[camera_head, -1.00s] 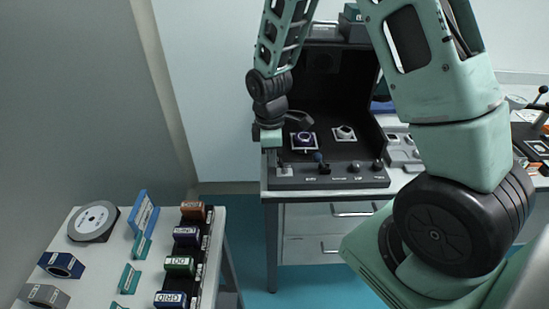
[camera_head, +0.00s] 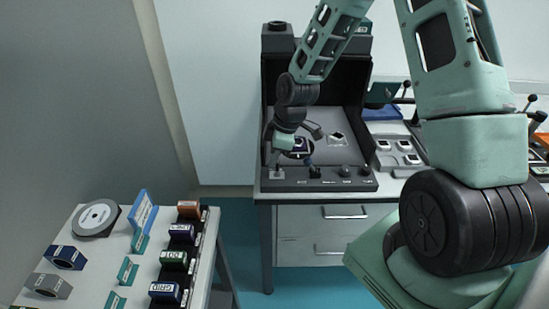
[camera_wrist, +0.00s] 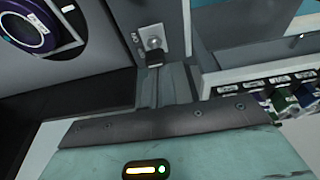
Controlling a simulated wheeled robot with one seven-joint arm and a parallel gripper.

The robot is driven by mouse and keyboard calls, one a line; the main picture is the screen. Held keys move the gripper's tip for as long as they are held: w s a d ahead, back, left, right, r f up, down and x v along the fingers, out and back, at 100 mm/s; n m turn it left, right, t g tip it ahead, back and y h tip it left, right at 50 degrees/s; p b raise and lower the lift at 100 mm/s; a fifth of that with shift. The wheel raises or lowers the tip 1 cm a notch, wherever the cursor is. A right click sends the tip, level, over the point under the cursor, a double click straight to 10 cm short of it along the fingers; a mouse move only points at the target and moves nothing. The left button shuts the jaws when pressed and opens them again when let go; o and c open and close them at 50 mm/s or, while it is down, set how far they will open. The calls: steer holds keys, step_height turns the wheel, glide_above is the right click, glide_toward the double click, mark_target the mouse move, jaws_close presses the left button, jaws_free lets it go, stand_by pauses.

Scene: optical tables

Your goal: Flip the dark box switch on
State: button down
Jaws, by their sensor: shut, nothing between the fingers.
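The dark box (camera_head: 318,85) is a black open-fronted enclosure on the far table. Its grey front panel (camera_head: 325,183) carries a row of controls. The switch (camera_head: 277,172) is a small toggle on a light plate at the panel's left end. In the wrist view the switch (camera_wrist: 153,43) is at upper centre, just beyond the fingertips. My gripper (camera_head: 279,157) hangs over the panel's left end, just above and behind the switch.
Inside the box are a purple-ringed part (camera_head: 299,148) and a second mounted part (camera_head: 337,139). A blue-topped knob (camera_head: 309,164) stands right of the switch. A side table (camera_head: 100,270) at lower left holds labelled blocks. Other equipment (camera_head: 398,152) stands right of the box.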

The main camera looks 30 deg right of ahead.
steer(key=shift+d+y, duration=0.25)
steer(key=shift+y, duration=0.05)
steer(key=shift+s+a, duration=0.1)
steer(key=shift+s, duration=0.1)
steer(key=shift+w, duration=0.15)
steer(key=shift+r, duration=0.1)
steer(key=shift+r+p, duration=0.8)
steer(key=shift+p, duration=0.1)
